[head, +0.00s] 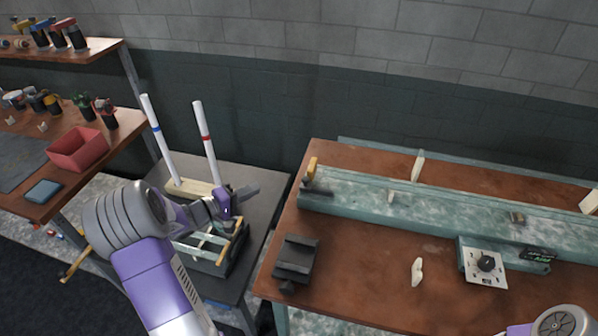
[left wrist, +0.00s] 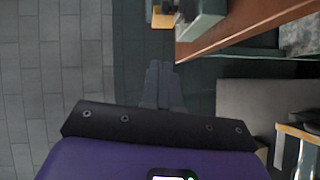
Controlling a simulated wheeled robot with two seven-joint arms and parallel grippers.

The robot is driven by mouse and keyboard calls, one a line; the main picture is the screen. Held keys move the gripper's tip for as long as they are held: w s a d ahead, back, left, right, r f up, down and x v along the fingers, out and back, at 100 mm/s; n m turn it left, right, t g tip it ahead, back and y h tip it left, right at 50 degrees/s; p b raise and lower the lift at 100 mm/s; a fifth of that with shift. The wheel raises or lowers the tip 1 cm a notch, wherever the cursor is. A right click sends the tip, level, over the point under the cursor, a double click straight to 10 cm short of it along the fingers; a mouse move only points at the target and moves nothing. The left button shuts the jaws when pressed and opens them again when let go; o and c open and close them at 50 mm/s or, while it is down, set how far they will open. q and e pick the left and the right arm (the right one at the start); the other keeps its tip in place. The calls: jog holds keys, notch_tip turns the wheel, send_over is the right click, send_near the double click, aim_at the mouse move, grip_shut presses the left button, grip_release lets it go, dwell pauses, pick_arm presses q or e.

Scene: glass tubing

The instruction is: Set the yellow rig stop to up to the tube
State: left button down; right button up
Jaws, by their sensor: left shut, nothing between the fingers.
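The yellow stop (head: 311,170) stands at the left end of the long green rig (head: 400,206) on the brown workbench. A yellow piece at the top of the left wrist view (left wrist: 163,17) looks like the same stop. Two white tubes, one with a blue band (head: 156,132) and one with a red band (head: 205,140), stand tilted in a pale wooden holder (head: 187,188) on the dark side table. I see no tube lying in the rig. My left gripper (head: 256,189) is shut and empty, left of the stop and apart from it; its fingers also show in the left wrist view (left wrist: 160,68).
A dark block (head: 296,258), a small pale piece (head: 417,271) and a dial panel (head: 486,266) are on the workbench. A wood-and-green frame (head: 212,245) sits below my left wrist. A red bin (head: 78,150) is on the left bench. A gap separates side table and workbench.

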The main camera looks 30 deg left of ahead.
pick_arm(q)
jog(key=shift+s, duration=0.25)
pick_arm(e)
jog(key=shift+s, duration=0.25)
pick_arm(q)
jog(key=b, duration=0.2)
send_near(309, 174)
jog(key=w+a, duration=0.2)
jog(key=a, duration=0.1)
jog(key=d, duration=0.1)
jog(key=w+d+f+b, duration=0.1)
jog(key=d, duration=0.1)
jog(key=shift+w+d+f, duration=0.15)
jog(key=shift+w+d, duration=0.1)
jog(key=shift+w, duration=0.15)
pick_arm(e)
notch_tip(309, 174, down, 4)
jog(key=shift+w+r, duration=0.1)
jog(key=shift+r, duration=0.1)
